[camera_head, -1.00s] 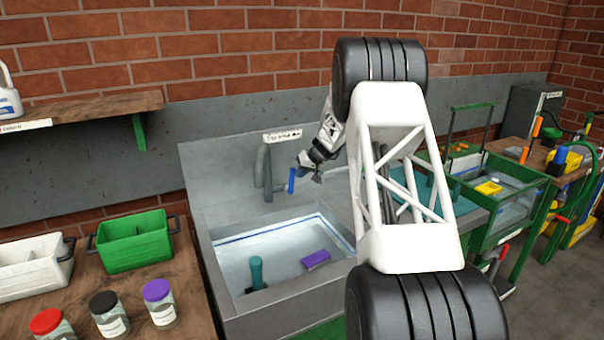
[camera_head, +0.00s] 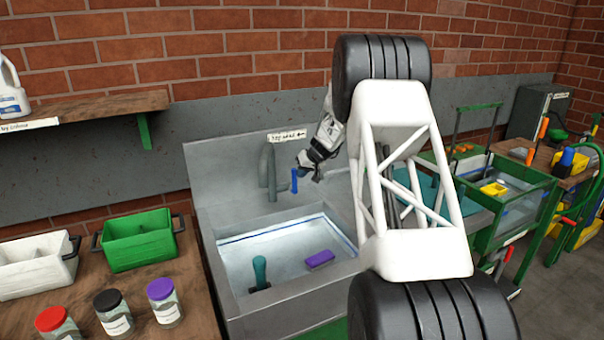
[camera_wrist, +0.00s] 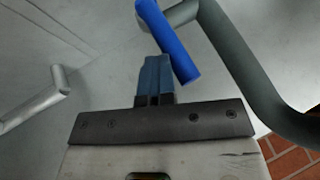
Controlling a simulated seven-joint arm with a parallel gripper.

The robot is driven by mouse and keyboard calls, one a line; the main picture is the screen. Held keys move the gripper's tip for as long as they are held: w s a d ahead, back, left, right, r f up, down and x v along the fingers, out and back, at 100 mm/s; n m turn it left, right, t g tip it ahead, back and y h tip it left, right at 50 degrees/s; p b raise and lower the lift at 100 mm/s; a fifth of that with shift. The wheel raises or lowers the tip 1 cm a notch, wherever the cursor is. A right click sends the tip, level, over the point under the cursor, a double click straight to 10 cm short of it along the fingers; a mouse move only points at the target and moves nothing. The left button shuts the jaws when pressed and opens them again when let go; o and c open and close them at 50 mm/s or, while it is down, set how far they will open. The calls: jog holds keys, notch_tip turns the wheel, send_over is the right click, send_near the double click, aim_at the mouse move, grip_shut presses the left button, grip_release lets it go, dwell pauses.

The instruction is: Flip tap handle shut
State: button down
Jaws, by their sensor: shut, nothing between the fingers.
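The blue tap handle (camera_head: 294,180) stands close to upright beside the grey tap pipe (camera_head: 270,170), above the sink (camera_head: 228,262). In the wrist view the handle (camera_wrist: 168,40) is a blue bar slanting down to the right, near the curved grey pipe (camera_wrist: 240,65). My gripper (camera_head: 303,170) is just right of the handle in the head view. In the wrist view the gripper (camera_wrist: 155,75) is shut and empty, its fingertips beside or behind the lower part of the handle. I cannot tell whether they touch.
The basin holds water, a teal-handled tool (camera_head: 260,271) and a purple sponge (camera_head: 320,259). A green bin (camera_head: 140,243) and several lidded jars (camera_head: 163,302) stand on the wooden bench at left. A grey metal spout (camera_wrist: 58,85) shows at left in the wrist view.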

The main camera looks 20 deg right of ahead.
jog(key=s+d+r, duration=0.5)
jog(key=d+r, duration=0.1)
jog(key=r, duration=0.2)
jog(key=shift+s+d+r, duration=0.2)
jog(key=shift+s+d, duration=0.05)
jog(key=shift+d, duration=0.15)
dwell(0.3)
dwell(0.3)
jog(key=s+a+r+g+h, duration=0.1)
jog(key=s+a+r, duration=0.5)
jog(key=s+a, duration=0.6)
jog(key=s+a+r+g, duration=0.1)
jog(key=s+a+r, duration=0.5)
jog(key=s+a, duration=0.65)
jog(key=s+a+f+h, duration=0.1)
jog(key=s+a, duration=0.3)
jog(key=s, duration=0.8)
jog(key=s+a+f+h, duration=0.1)
jog(key=s+a, duration=0.3)
jog(key=s, duration=0.7)
jog(key=s+a+f+g+h, duration=0.1)
jog(key=s+a+f, duration=0.2)
jog(key=s, duration=0.9)
jog(key=shift+s+a+f, duration=0.2)
jog(key=shift+s+a, duration=0.15)
jog(key=shift+a, duration=0.3)
